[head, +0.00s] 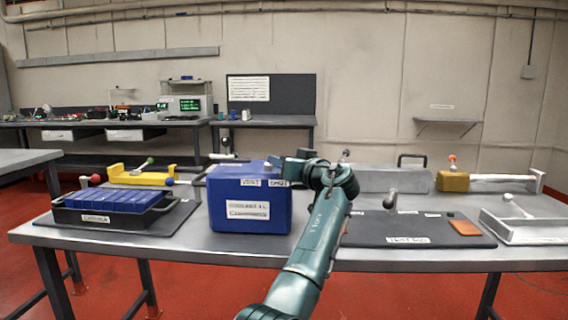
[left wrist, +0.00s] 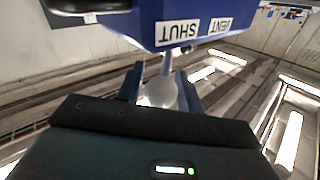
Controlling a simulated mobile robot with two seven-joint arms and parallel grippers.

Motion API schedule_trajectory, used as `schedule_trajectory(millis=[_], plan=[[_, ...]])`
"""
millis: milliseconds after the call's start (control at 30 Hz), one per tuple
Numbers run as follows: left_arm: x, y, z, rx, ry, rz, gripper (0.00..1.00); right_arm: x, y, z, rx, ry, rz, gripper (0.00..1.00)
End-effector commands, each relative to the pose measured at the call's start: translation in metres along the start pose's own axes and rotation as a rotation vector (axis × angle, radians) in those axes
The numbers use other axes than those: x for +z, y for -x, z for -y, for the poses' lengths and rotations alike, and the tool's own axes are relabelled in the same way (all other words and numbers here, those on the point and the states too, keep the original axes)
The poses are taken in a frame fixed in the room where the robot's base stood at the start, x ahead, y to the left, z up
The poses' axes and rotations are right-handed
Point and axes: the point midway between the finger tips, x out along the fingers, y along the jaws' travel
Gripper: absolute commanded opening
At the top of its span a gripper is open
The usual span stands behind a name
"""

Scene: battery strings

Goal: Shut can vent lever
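The blue can (head: 250,215) stands on the table left of centre, with small VENT and SHUT labels near its top edge. The vent lever shows in the left wrist view as a thin stem below the SHUT label, ending in a pale round knob (left wrist: 160,92). In the head view a pale knob (head: 268,167) shows at the can's top. My left gripper (head: 287,168) is at the can's top right edge. In the left wrist view its two fingers (left wrist: 162,88) stand either side of the knob; whether they press on it is unclear. My right gripper is not in view.
A black tray with blue cells (head: 110,201) and a yellow tool (head: 138,177) lie left of the can. A dark mat (head: 415,232) with an upright lever, a grey tray (head: 530,228) and an orange-yellow block (head: 453,182) lie to the right.

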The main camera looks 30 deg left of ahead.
Motion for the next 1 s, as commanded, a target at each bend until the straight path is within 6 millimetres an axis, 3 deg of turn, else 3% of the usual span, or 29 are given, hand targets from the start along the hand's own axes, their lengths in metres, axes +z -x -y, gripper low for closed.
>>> schedule_trajectory(millis=[167, 467, 633, 1000], plan=[[0.001, 0.000, 0.000, 0.000, -0.001, 0.001, 0.50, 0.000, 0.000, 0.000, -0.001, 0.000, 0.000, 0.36], [0.001, 0.004, -0.001, 0.001, -0.002, 0.001, 0.50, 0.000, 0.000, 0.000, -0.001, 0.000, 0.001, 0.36], [0.001, 0.029, -0.001, 0.003, 0.000, 0.001, 0.50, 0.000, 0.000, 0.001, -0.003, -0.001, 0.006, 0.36], [0.001, 0.108, -0.001, 0.003, -0.001, 0.002, 0.50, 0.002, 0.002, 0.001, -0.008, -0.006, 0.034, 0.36]])
